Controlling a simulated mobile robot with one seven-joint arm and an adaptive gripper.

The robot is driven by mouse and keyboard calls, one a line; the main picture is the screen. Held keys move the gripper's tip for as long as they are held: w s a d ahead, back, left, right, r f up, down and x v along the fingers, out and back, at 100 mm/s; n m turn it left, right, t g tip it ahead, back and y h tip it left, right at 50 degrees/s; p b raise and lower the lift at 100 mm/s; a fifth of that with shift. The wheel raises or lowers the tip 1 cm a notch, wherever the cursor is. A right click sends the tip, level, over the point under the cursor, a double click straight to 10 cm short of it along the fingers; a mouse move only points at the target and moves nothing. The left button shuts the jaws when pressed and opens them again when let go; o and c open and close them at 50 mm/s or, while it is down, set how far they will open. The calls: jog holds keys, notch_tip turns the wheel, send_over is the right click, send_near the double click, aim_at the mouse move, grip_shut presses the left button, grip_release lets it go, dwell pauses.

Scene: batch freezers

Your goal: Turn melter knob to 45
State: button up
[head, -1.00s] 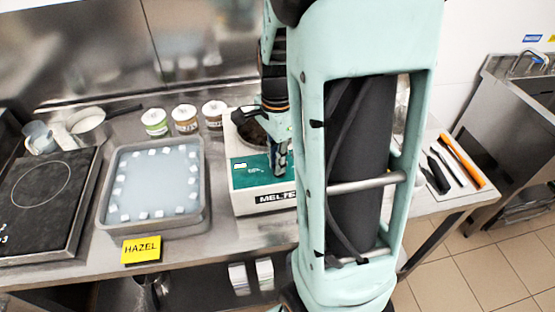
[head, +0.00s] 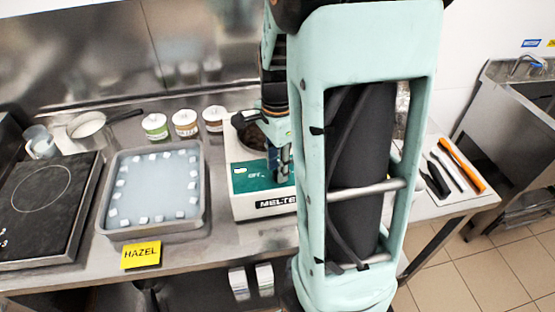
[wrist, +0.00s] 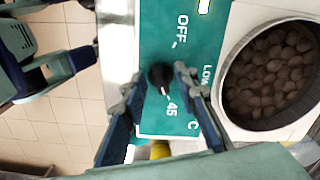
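The melter (head: 262,207) is a pale box with a green front panel (head: 250,174), partly hidden behind my arm in the head view. In the wrist view the panel (wrist: 205,50) carries the labels OFF, LOW and 45. The black knob (wrist: 160,77) sits on it, with a white mark at its end toward the 45. I cannot tell whether that mark is the pointer or a printed tick. My gripper (wrist: 157,78) has its two fingers apart, one on each side of the knob, with small gaps showing. In the head view my gripper (head: 280,178) is at the panel; the knob is hidden.
A round pot of brown pieces (wrist: 270,75) sits in the melter beside the panel. Left of the melter are a grey tray (head: 200,205), a yellow HAZEL label (head: 141,254) and a black hob (head: 45,200). Jars (head: 185,122) stand behind; tools (head: 460,165) lie at the right.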

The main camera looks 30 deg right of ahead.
notch_tip(320, 180, up, 12)
dwell(0.4)
